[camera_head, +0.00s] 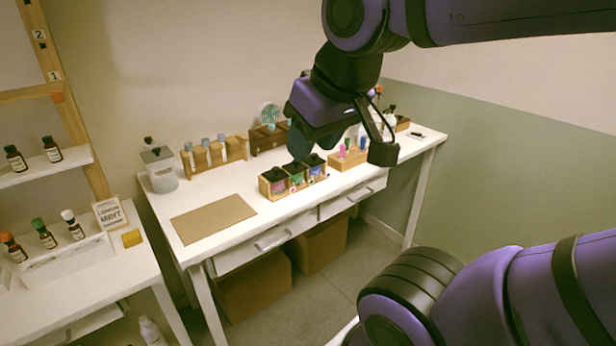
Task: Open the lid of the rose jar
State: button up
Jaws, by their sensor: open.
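Three small jars with dark lids stand in a wooden tray (285,194) on the white table. The left jar has a pink label, and I take it as the rose jar (277,186); its dark lid (272,174) is on. A green-labelled jar (297,179) and a blue-labelled jar (316,170) stand to its right. My gripper (340,148) is open, with its fingers apart above and to the right of the rose jar. It appears empty and partly covers the tray area behind it.
A second wooden holder (349,160) with pink and blue items stands to the right. A brown mat (212,218) lies bare at the left. A side shelf holds bottles.

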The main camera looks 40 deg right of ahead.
aim_at(275, 175)
jog(key=l+u, duration=0.15)
jog(key=l, duration=0.75)
jog(key=l+u, duration=0.1)
jog(key=l, duration=0.8)
jog(key=k+l+u, duration=0.15)
jog(key=l, duration=0.75)
jog(key=i, duration=0.05)
